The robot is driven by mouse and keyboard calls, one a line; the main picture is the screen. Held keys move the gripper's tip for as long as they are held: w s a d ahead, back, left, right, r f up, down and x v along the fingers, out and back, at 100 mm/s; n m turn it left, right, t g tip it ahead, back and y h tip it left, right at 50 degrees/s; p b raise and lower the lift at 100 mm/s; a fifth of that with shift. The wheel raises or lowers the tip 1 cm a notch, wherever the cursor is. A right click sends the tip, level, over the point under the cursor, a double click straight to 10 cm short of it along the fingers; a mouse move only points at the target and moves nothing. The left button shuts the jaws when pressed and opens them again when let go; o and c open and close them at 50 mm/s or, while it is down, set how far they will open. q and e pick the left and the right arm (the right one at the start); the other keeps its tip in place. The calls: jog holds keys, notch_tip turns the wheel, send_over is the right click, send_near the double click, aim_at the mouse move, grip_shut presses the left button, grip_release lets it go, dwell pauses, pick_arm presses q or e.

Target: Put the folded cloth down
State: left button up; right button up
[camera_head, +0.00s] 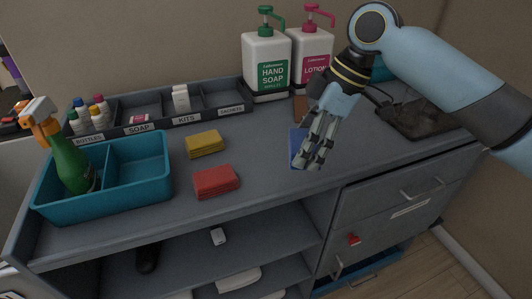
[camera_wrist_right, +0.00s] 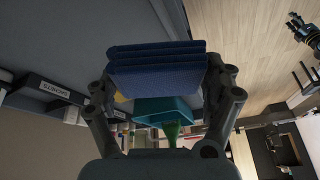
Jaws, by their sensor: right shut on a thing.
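My right gripper (camera_head: 316,138) is shut on the folded blue cloth (camera_head: 296,146) over the right part of the grey counter. In the right wrist view the cloth (camera_wrist_right: 155,70) spans between the two fingers, its folded layers stacked. I cannot tell whether its underside touches the counter. A folded yellow cloth (camera_head: 205,144) and a folded red cloth (camera_head: 215,181) lie to its left. My left gripper is out of the head view; a small dark jointed shape at the wrist view's upper right may be it (camera_wrist_right: 302,28), its jaws unclear.
A teal caddy (camera_head: 104,209) with a green spray bottle (camera_head: 69,165) stands left. A labelled organiser (camera_head: 150,127) runs along the back. Hand soap (camera_head: 266,62) and lotion (camera_head: 311,57) pumps stand behind the gripper. A dark tray (camera_head: 424,118) lies right. Bare counter surrounds the gripper's front.

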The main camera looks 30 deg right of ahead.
send_over(266, 166)
jog(key=d, duration=0.1)
jog(key=f, duration=0.5)
jog(key=shift+s+f+p, duration=0.35)
notch_tip(266, 166, down, 3)
jog(key=shift+f+p, duration=0.1)
jog(key=shift+p, duration=0.2)
jog(key=shift+f, duration=0.4)
jog(key=shift+f, duration=0.1)
jog(key=o, duration=1)
jog(key=shift+c, duration=0.2)
